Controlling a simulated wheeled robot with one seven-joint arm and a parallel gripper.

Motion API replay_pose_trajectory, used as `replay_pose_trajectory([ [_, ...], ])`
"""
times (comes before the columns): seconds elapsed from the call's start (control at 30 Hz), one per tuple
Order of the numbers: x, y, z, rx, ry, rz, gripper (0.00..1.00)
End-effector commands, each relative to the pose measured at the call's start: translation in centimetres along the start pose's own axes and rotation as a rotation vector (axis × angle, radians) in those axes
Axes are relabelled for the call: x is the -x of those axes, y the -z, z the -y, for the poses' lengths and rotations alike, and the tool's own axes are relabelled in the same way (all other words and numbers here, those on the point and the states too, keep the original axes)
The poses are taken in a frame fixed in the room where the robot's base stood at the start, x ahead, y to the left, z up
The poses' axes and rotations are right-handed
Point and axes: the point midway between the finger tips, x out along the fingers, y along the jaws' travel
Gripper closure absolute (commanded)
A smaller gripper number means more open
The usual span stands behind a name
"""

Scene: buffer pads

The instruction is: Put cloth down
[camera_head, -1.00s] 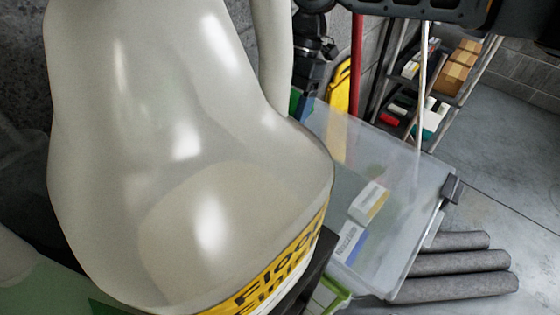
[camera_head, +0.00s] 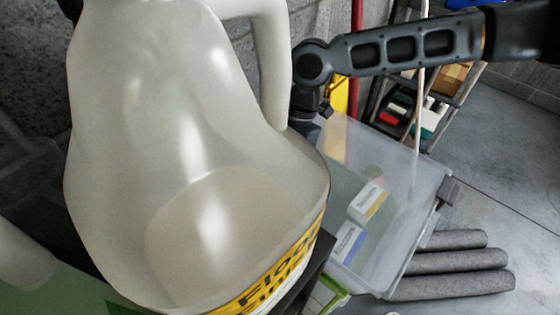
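No cloth can be made out in this view. My dark arm reaches in from the upper right and bends down at a joint just right of the large bottle's handle. Its lower end goes behind the bottle, above the clear bin, so my gripper and anything in it are hidden. The large whitish bottle (camera_head: 150,130) with a yellow "Floor Finish" label (camera_head: 275,275) fills the left half, close to the camera.
A clear plastic bin (camera_head: 405,165) holds small labelled boxes (camera_head: 367,202). Several grey rolls (camera_head: 455,262) lie on the floor beside it. A metal shelf (camera_head: 440,95) with small goods stands behind. The concrete floor (camera_head: 525,190) at right is open.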

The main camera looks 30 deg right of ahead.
Motion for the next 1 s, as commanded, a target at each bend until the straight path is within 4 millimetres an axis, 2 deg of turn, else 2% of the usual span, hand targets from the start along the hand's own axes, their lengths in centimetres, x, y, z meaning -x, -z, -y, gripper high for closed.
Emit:
replay_pose_trajectory([
  [0.37, -0.8, -0.3, 0.0, -0.001, 0.001, -0.001, 0.52],
  [0.4, -0.8, -0.4, 0.0, -0.001, 0.001, 0.000, 0.26],
  [0.63, -1.0, -0.4, 0.1, -0.001, 0.004, 0.001, 0.04],
  [0.67, -1.0, -0.4, 0.2, -0.002, 0.005, 0.002, 0.02],
  [1.0, -1.1, -0.5, 0.3, -0.001, 0.009, 0.002, 0.02],
])
